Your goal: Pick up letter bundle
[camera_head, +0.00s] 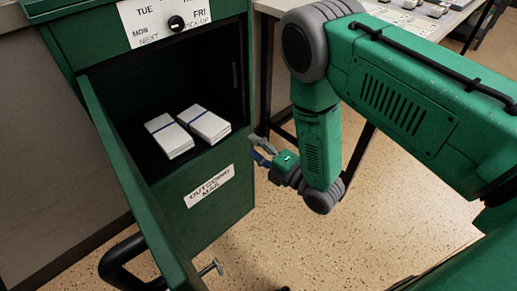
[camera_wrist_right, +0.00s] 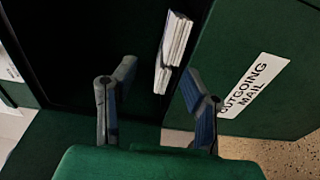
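Two white letter bundles, each with a dark blue band, lie side by side inside the open green mail box (camera_head: 215,215). The left bundle (camera_head: 168,135) and the right bundle (camera_head: 205,123) lie flat on the compartment floor. My right gripper (camera_head: 262,151) is outside the box, to the right of its opening, apart from the bundles. In the right wrist view its two fingers (camera_wrist_right: 159,72) are spread and empty. Letters (camera_wrist_right: 173,52) show edge-on beyond them there; which bundle they belong to I cannot tell. My left gripper is not in view.
The box door (camera_head: 135,185) stands open at the left, with a black handle (camera_head: 122,262) near the bottom. An "OUTGOING MAIL" label (camera_head: 209,186) marks the front below the opening. A table (camera_head: 425,20) stands behind my right arm.

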